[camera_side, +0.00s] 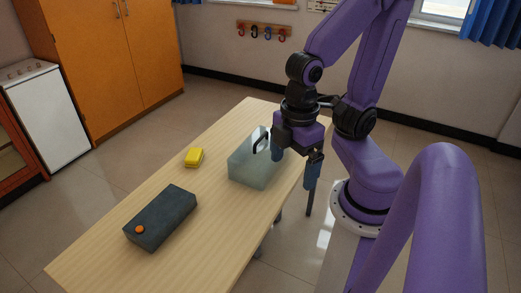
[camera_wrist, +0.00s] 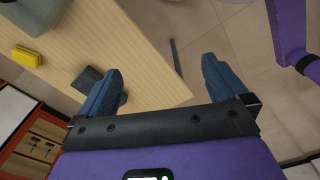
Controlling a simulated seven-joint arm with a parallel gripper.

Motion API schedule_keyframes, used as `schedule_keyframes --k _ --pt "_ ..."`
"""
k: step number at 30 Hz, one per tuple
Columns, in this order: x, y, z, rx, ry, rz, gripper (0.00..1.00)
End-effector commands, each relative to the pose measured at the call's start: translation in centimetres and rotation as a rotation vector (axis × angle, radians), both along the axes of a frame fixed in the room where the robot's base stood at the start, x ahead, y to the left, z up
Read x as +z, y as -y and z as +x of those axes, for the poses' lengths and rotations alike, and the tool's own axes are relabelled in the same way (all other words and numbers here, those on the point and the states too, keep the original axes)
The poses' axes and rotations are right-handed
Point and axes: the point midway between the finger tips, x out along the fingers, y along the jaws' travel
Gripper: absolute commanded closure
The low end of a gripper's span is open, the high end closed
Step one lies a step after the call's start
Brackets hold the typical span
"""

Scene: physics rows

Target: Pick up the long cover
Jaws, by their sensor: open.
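The long cover (camera_side: 252,172) appears to be the pale, translucent box-like shape at the far right part of the table in the side view. A dark arched handle (camera_side: 261,142) stands on its top. My gripper (camera_side: 295,163) is open and empty. In the side view its two blue fingers point down at the cover's right end; one finger overlaps the cover, and I cannot tell whether they touch. In the wrist view my gripper (camera_wrist: 162,66) has its fingers wide apart, with the table edge and floor between them. A grey shape there is partly hidden behind the left finger.
A yellow block (camera_side: 194,157) and a dark grey box (camera_side: 161,217) with an orange spot lie on the wooden table (camera_side: 100,266). Bare tabletop separates these things. The table's right edge passes close to my gripper, with floor beyond.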

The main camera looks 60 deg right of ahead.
Motion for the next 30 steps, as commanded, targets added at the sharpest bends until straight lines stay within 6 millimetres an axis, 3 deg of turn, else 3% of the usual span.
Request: schedule_keyframes --k 11,12,16,17,26,30 --pt "0.0 0.0 0.0 0.000 0.000 0.000 0.00" --pt "0.0 0.0 0.0 0.000 0.000 0.000 0.06" --pt "0.0 0.0 0.0 0.000 0.000 0.000 0.49" --pt "0.0 0.0 0.0 0.000 0.000 0.000 0.55" --pt "-0.1 0.0 0.2 0.000 0.001 -0.006 0.55" --pt "-0.8 0.5 1.9 0.002 0.014 -0.078 0.55"
